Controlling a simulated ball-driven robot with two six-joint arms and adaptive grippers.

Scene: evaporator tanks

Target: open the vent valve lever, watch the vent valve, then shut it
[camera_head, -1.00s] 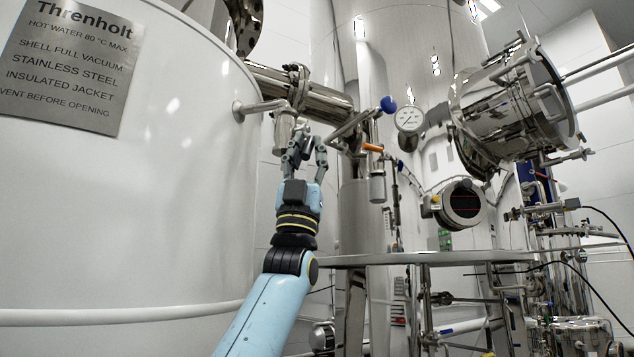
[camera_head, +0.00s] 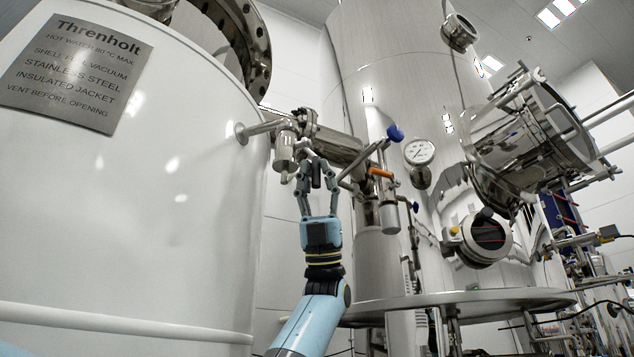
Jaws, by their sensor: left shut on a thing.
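The vent valve (camera_head: 285,150) is a shiny steel body at the end of a short pipe from the white tank (camera_head: 130,210). My left gripper (camera_head: 316,172) is just to the right of and below it, pointing up. Its fingers are closed around the vent valve lever, which is mostly hidden between them. How far the lever is turned cannot be made out. My right gripper is not in view.
A lever with a blue knob (camera_head: 395,132) and an orange handle (camera_head: 380,172) are close on the right. A pressure gauge (camera_head: 420,152) and a round sight glass (camera_head: 488,236) are on the steel tank behind. A steel platform (camera_head: 470,300) is below right.

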